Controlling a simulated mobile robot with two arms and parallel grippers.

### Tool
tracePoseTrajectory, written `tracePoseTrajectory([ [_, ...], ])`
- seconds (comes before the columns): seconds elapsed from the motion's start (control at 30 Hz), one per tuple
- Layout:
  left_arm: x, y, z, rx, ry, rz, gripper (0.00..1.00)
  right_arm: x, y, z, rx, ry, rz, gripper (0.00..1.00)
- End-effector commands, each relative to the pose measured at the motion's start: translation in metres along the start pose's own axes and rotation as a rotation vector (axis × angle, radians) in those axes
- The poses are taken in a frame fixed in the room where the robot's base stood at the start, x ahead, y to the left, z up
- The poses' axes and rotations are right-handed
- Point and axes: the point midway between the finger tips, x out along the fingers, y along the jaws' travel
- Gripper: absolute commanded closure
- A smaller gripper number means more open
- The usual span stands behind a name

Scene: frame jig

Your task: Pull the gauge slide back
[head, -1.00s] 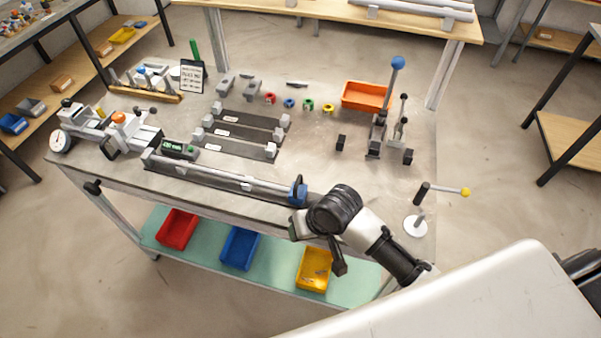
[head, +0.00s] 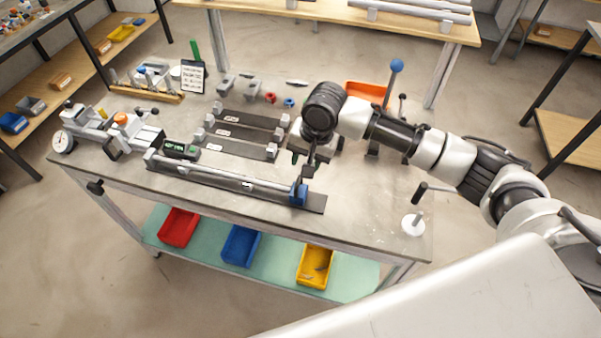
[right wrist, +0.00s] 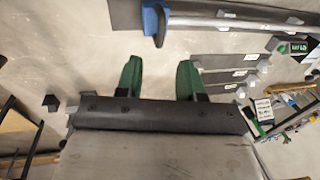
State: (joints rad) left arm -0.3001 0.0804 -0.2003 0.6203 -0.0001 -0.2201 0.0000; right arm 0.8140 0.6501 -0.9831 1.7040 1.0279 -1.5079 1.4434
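The long gauge (head: 225,177) lies along the front of the bench, a grey rod on a dark base. A blue block (head: 299,194), which looks like its slide, sits near the rod's right end. It also shows at the top of the right wrist view (right wrist: 152,20). My right gripper (head: 303,162) is above the bench, just behind the blue block and apart from it. In the right wrist view its two green fingers (right wrist: 159,76) stand wide apart with nothing between them. My left gripper is not in view.
Dark slats with grey end blocks (head: 240,135) lie behind the gauge. A green-lit display box (head: 181,150) is at its left end. An orange bin (head: 367,92) and a blue-knobbed lever (head: 396,66) stand at the back right. A crank handle (head: 414,222) is at the right front.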

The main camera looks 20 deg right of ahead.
Motion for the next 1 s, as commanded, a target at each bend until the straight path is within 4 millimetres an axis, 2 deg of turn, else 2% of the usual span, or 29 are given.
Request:
tracePoseTrajectory([
  [0.2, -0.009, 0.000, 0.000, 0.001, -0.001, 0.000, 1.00, 0.041, 0.000, 0.001, -0.001, -0.002, 0.001, 0.62],
  [0.4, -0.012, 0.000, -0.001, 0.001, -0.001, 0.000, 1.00, 0.064, 0.000, 0.001, -0.002, 0.000, 0.000, 0.62],
  [0.77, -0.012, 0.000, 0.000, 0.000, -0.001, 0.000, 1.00, 0.070, 0.000, 0.001, -0.004, 0.001, -0.002, 0.62],
  [1.0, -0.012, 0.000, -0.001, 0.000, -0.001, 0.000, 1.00, 0.070, 0.000, 0.001, -0.004, 0.001, -0.001, 0.97],
])
